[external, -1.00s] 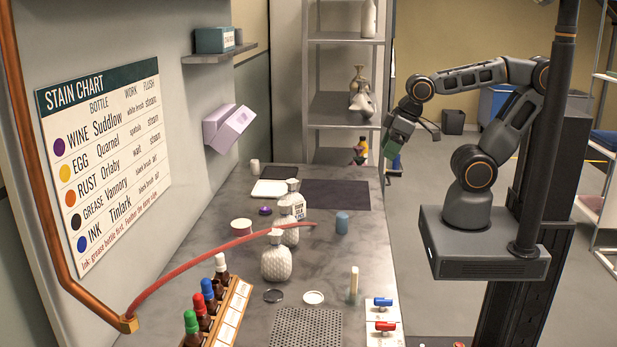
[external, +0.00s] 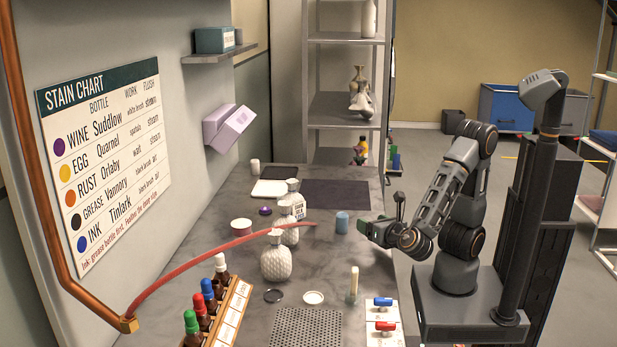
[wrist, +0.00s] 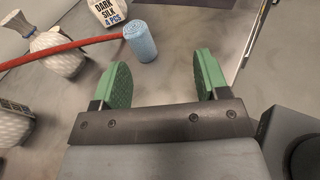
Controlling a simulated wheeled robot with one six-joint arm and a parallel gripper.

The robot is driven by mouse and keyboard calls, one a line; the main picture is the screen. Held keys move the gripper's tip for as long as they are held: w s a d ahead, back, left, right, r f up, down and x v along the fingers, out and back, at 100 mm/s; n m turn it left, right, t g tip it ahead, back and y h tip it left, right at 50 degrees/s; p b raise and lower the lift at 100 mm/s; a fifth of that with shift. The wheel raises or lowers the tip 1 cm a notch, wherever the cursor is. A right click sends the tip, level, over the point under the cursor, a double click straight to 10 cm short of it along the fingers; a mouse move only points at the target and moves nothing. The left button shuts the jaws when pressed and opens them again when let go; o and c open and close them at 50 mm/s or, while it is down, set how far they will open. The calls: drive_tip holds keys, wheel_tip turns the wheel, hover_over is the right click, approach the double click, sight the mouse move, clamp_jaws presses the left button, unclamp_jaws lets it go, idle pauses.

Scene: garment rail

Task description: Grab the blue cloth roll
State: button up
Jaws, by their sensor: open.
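The blue cloth roll (external: 342,222) stands upright on the grey worktop, toward its right side. It also shows in the wrist view (wrist: 141,43), ahead of my gripper and left of its centre line. My gripper (external: 369,230) is low over the worktop's right edge, just right of the roll and apart from it. In the wrist view its two green-padded fingers (wrist: 160,82) are spread wide with nothing between them.
A red hose (external: 215,252) crosses the worktop and its end lies near the roll. A pale upright stick (external: 352,285) and valves (external: 383,303) are nearer the front. A dark mat (external: 337,195) lies behind.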

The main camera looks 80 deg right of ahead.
sight(339, 213)
drive_tip(key=shift+w+a+f+n+t+b, duration=0.2)
drive_tip(key=shift+a+f+n+t+b, duration=0.1)
drive_tip(key=shift+a+n+t, duration=0.25)
drive_tip(key=shift+w+a+f+n+t+b, duration=0.15)
drive_tip(key=shift+a+f+n+t, duration=0.1)
drive_tip(key=shift+a+n+t, duration=0.25)
drive_tip(key=shift+w+d+t, duration=0.15)
drive_tip(key=shift+w+t, duration=0.1)
drive_tip(key=shift+w, duration=0.05)
drive_tip(key=x, duration=0.7)
drive_tip(key=shift+w+d+r+b, duration=0.1)
drive_tip(key=shift+w+b, duration=0.05)
drive_tip(key=shift+b, duration=0.15)
drive_tip(key=shift+b+x, duration=0.4)
drive_tip(key=shift+x, duration=2.3)
drive_tip(key=shift+c, duration=0.2)
drive_tip(key=c, duration=1)
drive_tip(key=shift+o, duration=0.2)
